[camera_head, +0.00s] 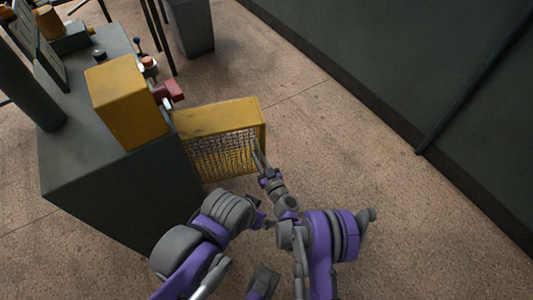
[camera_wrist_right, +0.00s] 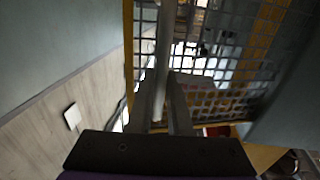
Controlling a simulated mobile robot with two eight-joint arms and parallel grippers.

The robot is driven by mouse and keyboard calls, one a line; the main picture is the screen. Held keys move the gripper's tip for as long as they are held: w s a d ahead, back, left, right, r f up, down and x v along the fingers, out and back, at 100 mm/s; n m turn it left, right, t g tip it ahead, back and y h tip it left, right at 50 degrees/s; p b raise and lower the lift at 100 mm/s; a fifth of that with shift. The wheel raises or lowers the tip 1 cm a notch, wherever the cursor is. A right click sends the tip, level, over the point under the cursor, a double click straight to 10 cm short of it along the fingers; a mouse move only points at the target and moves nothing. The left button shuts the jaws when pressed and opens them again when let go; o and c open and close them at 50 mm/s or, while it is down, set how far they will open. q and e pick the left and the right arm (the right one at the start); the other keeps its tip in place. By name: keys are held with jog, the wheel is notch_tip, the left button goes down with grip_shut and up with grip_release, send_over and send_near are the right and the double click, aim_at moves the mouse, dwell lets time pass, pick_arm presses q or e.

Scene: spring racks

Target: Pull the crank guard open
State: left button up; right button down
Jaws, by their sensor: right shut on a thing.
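The crank guard (camera_head: 218,118) is a yellow box-edged frame with a wire-mesh face, standing out from the right side of the grey machine cabinet. Its mesh also fills much of the right wrist view (camera_wrist_right: 215,88). My right gripper (camera_head: 258,158) is at the guard's outer right end. In the right wrist view its fingers (camera_wrist_right: 163,92) are shut on an upright grey bar, the guard's handle (camera_wrist_right: 165,40), in front of the mesh. My left arm is folded low in the head view; I cannot make out its gripper.
The grey cabinet (camera_head: 115,195) carries a yellow housing (camera_head: 128,105) and a red part (camera_head: 170,93) beside the guard. A grey bin (camera_head: 190,28) stands behind. A dark green wall (camera_head: 420,60) runs along the right. The floor (camera_head: 330,130) between guard and wall is clear.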

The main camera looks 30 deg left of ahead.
jog(key=shift+s, duration=0.35)
jog(key=c, duration=0.8)
grip_release()
jog(key=shift+c, duration=0.2)
jog(key=b+v, duration=0.6)
jog(key=v, duration=0.4)
jog(key=shift+s+d, duration=0.25)
jog(key=shift+d, duration=0.05)
